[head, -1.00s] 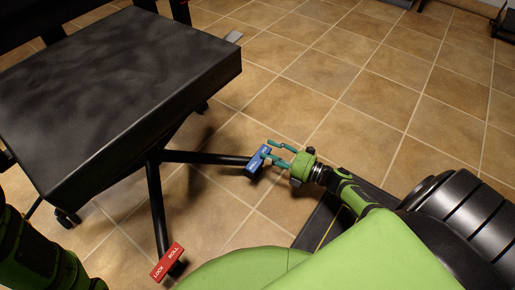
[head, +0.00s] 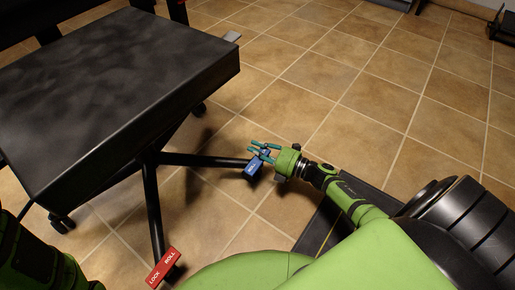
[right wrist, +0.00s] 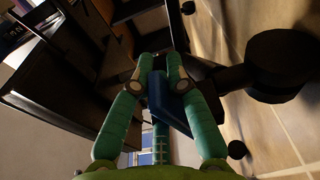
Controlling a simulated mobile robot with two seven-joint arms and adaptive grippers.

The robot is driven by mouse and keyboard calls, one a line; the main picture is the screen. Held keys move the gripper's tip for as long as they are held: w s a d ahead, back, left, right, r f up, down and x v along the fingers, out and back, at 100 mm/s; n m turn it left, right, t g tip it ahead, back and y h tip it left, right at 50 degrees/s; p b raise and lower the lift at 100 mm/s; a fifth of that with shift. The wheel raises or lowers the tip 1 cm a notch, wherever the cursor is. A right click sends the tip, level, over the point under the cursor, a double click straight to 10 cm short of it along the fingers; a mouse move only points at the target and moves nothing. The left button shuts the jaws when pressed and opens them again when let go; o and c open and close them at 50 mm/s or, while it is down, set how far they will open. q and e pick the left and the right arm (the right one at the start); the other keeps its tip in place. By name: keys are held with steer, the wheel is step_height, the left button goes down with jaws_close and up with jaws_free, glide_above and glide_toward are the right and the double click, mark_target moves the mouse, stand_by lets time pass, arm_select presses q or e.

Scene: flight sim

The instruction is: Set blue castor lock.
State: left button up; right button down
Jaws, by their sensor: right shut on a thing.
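The blue castor lock (head: 255,168) is a small lettered block at the end of a black chair-base leg. My right gripper (head: 257,149) has its teal fingers at the lock's upper end. In the right wrist view the blue lock (right wrist: 170,100) sits between the fingers of the right gripper (right wrist: 158,62), which is shut on it. The fingers hide part of the lock. A red castor lock (head: 163,268), marked LOCK and ROLL, is on another leg at the bottom. My left gripper is not in view; only part of my left arm shows at the lower left.
The black chair seat (head: 110,85) fills the upper left, above its legs (head: 152,205). A dark castor (head: 60,223) stands below the seat's near left corner. The tiled floor (head: 350,100) is open beyond the right gripper.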

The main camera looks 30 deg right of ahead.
steer(key=shift+d+f+m, duration=0.1)
steer(key=shift+f+m, duration=0.3)
steer(key=shift+m, duration=0.8)
steer(key=m, duration=0.2)
steer(key=shift+f+m, duration=0.25)
steer(key=shift+m, duration=0.05)
steer(key=c, duration=1.2)
jaws_free()
